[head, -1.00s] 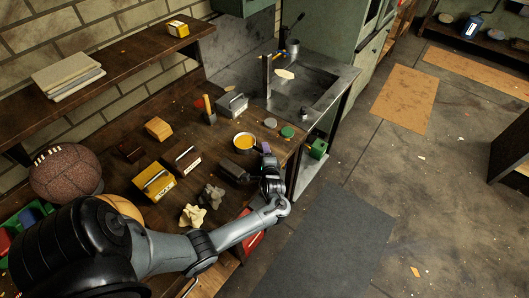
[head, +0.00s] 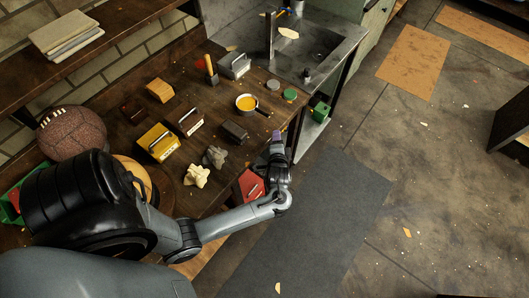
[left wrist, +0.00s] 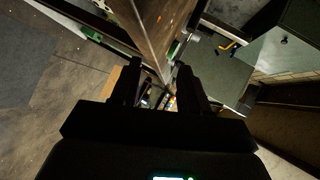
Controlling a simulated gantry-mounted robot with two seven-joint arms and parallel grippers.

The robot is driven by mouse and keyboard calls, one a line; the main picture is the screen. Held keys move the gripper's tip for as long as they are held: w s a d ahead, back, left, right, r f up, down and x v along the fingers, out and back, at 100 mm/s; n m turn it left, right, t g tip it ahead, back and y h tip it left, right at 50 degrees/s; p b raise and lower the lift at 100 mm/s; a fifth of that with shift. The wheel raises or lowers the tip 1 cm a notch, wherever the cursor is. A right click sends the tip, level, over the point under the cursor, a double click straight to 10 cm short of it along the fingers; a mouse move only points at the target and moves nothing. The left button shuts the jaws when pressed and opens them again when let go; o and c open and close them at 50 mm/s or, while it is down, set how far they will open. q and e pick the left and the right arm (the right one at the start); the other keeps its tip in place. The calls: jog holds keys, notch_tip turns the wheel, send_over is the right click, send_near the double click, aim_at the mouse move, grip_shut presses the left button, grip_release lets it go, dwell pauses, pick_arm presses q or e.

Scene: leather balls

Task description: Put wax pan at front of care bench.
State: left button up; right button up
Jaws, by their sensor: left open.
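The pan cannot be made out in the left wrist view. My right gripper is not in view.
A dark block (head: 234,131), a grey cloth (head: 215,156) and a cream cloth (head: 196,175) lie near the pan. A green-lidded tin (head: 290,95) and grey tin (head: 273,84) stand to its right. A red box (head: 250,186) is below the front edge. The sink (head: 322,40) adjoins the bench.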

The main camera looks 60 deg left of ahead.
pick_arm(q)
jog(key=s+d+r+n+h, duration=0.1)
jog(key=s+d+h, duration=0.2)
jog(key=d+h, duration=0.3)
jog(key=s+d+r+n+h, duration=0.1)
jog(key=s+d+h, duration=0.25)
jog(key=d, duration=0.45)
jog(key=s+d+r+g+h, duration=0.1)
jog(key=s+d+r+g, duration=0.1)
jog(key=s, duration=0.4)
jog(key=s+d+r+g+h, duration=0.1)
jog(key=s+d+r, duration=0.2)
jog(key=s, duration=0.3)
jog(key=shift+d+r+n+g, duration=0.3)
jog(key=shift+d+g, duration=0.1)
jog(key=shift+d, duration=0.1)
jog(key=shift+w, duration=0.1)
notch_tip(320, 180, up, 21)
jog(key=p, duration=2.1)
jog(key=shift+r, duration=0.2)
